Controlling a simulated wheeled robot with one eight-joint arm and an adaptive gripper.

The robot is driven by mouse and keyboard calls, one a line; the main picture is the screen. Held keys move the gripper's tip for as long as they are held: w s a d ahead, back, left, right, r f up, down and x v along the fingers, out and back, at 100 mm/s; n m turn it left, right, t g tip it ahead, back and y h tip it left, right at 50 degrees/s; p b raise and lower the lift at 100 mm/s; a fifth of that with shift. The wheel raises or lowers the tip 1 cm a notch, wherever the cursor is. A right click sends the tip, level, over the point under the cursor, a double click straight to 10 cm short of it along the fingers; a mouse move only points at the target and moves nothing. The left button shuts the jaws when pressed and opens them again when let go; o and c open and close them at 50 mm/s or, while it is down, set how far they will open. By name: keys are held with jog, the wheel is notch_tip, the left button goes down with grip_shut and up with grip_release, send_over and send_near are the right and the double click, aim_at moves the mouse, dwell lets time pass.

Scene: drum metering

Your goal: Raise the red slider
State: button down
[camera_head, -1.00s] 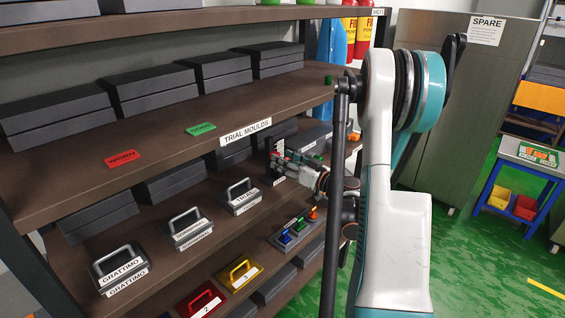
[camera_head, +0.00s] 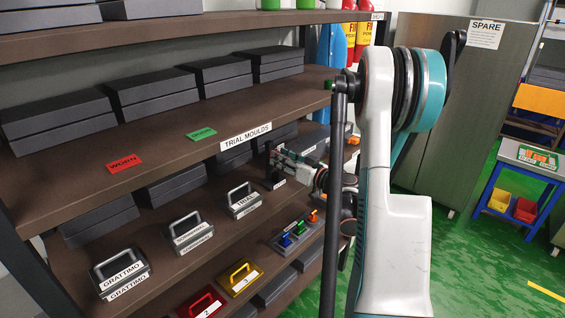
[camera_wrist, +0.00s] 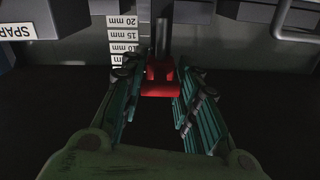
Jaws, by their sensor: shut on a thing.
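The red slider (camera_wrist: 160,78) shows in the wrist view, on a dark upright rod (camera_wrist: 162,38). Beside it is a white scale (camera_wrist: 122,32) with upside-down labels such as 10, 15 and 20 mm. My gripper (camera_wrist: 161,80) has one finger on each side of the slider and is shut on it. In the head view my gripper (camera_head: 278,158) reaches into the shelf under the "TRIAL MOULDS" label. The slider cannot be made out there, as the gripper and arm cover it.
A grey handled block (camera_head: 242,202) stands left of my gripper. A tray with blue, green and orange knobs (camera_head: 296,233) is below it. The upper shelf board (camera_head: 160,130) lies above my gripper. A "SPARE" label (camera_wrist: 17,31) shows in the wrist view.

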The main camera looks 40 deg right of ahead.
jog(key=shift+r, duration=0.85)
jog(key=c, duration=1.3)
grip_release()
jog(key=s, duration=0.8)
jog(key=s+d, duration=0.1)
jog(key=s, duration=0.3)
